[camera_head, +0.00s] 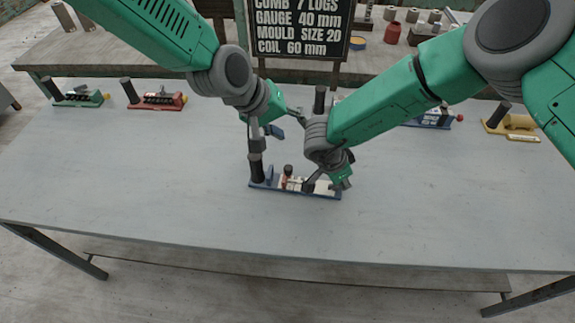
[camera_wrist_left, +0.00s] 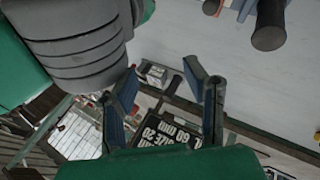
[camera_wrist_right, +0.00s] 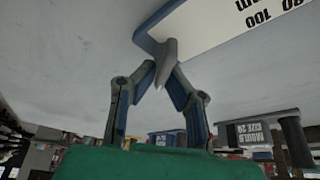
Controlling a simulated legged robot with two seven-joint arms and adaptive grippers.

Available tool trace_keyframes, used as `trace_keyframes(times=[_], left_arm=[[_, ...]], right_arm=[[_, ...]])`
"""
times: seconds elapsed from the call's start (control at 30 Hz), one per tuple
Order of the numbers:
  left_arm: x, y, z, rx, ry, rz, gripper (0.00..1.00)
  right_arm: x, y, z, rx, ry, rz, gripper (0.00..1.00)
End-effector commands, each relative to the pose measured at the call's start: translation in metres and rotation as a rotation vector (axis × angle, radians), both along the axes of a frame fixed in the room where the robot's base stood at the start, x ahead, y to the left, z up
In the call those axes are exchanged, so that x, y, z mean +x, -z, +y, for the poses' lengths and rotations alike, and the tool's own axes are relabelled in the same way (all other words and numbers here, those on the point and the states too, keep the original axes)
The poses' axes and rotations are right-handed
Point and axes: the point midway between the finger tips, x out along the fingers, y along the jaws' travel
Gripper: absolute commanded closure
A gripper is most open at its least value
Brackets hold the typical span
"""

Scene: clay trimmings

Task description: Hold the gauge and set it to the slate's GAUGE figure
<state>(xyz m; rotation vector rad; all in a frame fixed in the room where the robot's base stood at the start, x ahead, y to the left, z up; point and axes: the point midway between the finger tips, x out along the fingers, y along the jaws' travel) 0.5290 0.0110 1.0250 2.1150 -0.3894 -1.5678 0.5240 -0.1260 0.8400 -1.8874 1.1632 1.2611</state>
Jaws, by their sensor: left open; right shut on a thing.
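The gauge (camera_head: 262,184) lies near the middle of the table, a blue base with a white scale, a black post at its left end and a small reddish-brown part beside it. My right gripper (camera_head: 312,186) is shut on a grey piece near the gauge's right end; in the right wrist view its fingertips (camera_wrist_right: 163,72) meet on it beside the printed scale. My left gripper (camera_head: 289,121) is open and empty above and behind the gauge's left part. The left wrist view shows its fingers apart (camera_wrist_left: 165,100). The slate (camera_head: 303,28) reads GAUGE 40 mm. The slider's reading is too small to tell.
A green tool (camera_head: 80,98), a red tool (camera_head: 160,101), a blue labelled tool (camera_head: 432,121) and a yellow tool (camera_head: 517,123) stand along the table's back. The front of the grey table (camera_head: 150,190) is clear. A shelf with pots (camera_head: 392,32) stands behind.

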Motion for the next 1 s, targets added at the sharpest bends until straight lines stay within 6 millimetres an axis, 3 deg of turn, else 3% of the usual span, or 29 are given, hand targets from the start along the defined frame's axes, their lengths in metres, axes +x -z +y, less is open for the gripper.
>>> trace_keyframes(times=[0.2, 0.43, 0.73, 1.0], left_arm=[[-0.012, 0.011, 0.019, 0.229, 0.456, -0.184, 0.59], [-0.020, 0.027, 0.035, 0.410, 0.807, -0.305, 0.59], [-0.020, 0.043, 0.039, 0.478, 0.938, -0.347, 0.59], [-0.009, 0.090, 0.023, 0.476, 0.938, -0.346, 0.59]], right_arm=[[0.000, 0.000, 0.000, -0.001, 0.001, -0.001, 1.00], [0.000, 0.000, 0.000, -0.001, 0.000, 0.000, 1.00], [0.000, 0.000, 0.000, -0.001, 0.000, 0.000, 1.00], [0.000, 0.000, 0.000, 0.000, 0.000, 0.000, 1.00]])
